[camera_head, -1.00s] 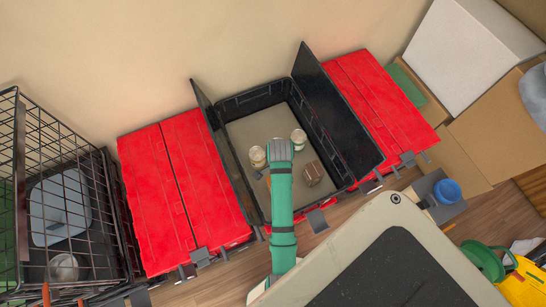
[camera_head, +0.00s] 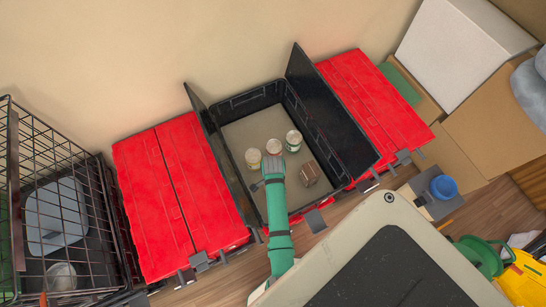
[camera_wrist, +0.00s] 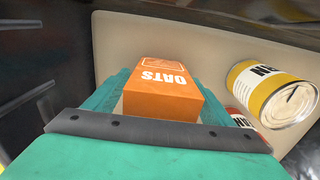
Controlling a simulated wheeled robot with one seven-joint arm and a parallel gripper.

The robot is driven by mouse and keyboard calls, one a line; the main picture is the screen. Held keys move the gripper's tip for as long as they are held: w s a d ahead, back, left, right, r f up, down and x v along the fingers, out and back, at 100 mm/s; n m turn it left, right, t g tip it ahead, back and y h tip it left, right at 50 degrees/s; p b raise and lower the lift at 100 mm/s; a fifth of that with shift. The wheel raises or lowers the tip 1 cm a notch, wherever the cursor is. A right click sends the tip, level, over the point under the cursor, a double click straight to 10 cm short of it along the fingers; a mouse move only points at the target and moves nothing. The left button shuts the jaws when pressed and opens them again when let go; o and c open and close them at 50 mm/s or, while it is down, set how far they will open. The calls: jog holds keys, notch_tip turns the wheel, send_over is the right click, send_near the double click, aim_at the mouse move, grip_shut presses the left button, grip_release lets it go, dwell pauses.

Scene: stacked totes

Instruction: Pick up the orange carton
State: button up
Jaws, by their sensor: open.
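The orange carton (camera_wrist: 162,88), marked OATS, shows in the wrist view beyond the dark edge of my gripper. Teal finger parts show on both its left and right sides, and its lower part is cut off by the gripper. I cannot tell whether the fingers touch it. In the head view my gripper (camera_head: 271,172) reaches down into the open black tote (camera_head: 238,108). The carton cannot be made out there, as the arm covers that spot. My gripper is open.
In the tote, three cans stand beyond my gripper: left (camera_head: 253,160), middle (camera_head: 273,147) and right (camera_head: 293,140). A brown box (camera_head: 310,173) is to the right. Upright black lid flaps (camera_head: 330,110) flank the opening. Red totes (camera_head: 180,195) stand either side.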

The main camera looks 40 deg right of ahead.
jog(key=c, duration=1.4)
jog(key=shift+o, duration=0.2)
